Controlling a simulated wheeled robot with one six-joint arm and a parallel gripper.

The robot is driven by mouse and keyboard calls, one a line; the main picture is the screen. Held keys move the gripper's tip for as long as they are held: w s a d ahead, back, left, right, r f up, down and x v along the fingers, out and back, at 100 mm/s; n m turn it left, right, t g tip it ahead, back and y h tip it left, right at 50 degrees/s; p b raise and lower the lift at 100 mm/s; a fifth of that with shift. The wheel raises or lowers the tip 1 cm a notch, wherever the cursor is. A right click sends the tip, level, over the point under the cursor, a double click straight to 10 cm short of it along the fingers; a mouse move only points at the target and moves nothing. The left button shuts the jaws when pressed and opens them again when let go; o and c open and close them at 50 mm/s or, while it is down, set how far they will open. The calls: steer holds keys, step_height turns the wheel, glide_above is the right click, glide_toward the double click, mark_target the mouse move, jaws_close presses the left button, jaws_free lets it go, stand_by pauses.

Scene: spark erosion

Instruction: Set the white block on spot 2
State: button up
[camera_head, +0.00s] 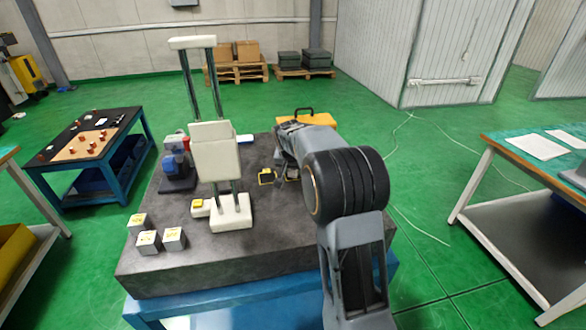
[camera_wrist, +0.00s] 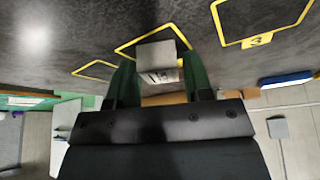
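My gripper (camera_wrist: 158,72) shows in the wrist view with its two dark green fingers on either side of a pale grey-white block (camera_wrist: 157,55). The fingers appear to touch its sides. The block has dark marks on the face toward the camera. Behind it is a yellow outlined spot (camera_wrist: 128,48), whose number is hidden or unreadable. Whether the block touches the dark surface cannot be told. The outline marked 3 (camera_wrist: 258,40) lies to the right, and another outline (camera_wrist: 88,73) to the left. In the head view my arm hides most of the gripper.
A white two-post stand (camera_head: 215,150) rises from the dark slab (camera_head: 200,265), left of my arm. Several small blocks (camera_head: 148,241) sit at the slab's front left. A blue-and-grey device (camera_head: 177,165) stands at its left edge. A yellow case (camera_head: 305,118) is behind.

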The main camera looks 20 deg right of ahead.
steer(key=shift+o, duration=1.2)
steer(key=shift+r, duration=0.1)
steer(key=v, duration=1.1)
steer(key=s+a+f+n+y, duration=0.1)
steer(key=s+a+f+n, duration=0.1)
steer(key=s, duration=0.6)
steer(key=s+a+f+n+y, duration=0.1)
steer(key=s+a+f+n, duration=0.1)
steer(key=s, duration=0.7)
steer(key=s+a+f+n, duration=0.2)
steer(key=s+a+f, duration=0.2)
steer(key=s, duration=0.5)
steer(key=shift+a+f+n+g+y, duration=0.15)
steer(key=shift+a+f+n+y, duration=0.05)
steer(key=shift+a, duration=0.25)
steer(key=shift+a+f+n+g+y, duration=0.15)
steer(key=shift+a+f+n+y, duration=0.05)
steer(key=shift+a, duration=0.3)
steer(key=shift+r, duration=0.1)
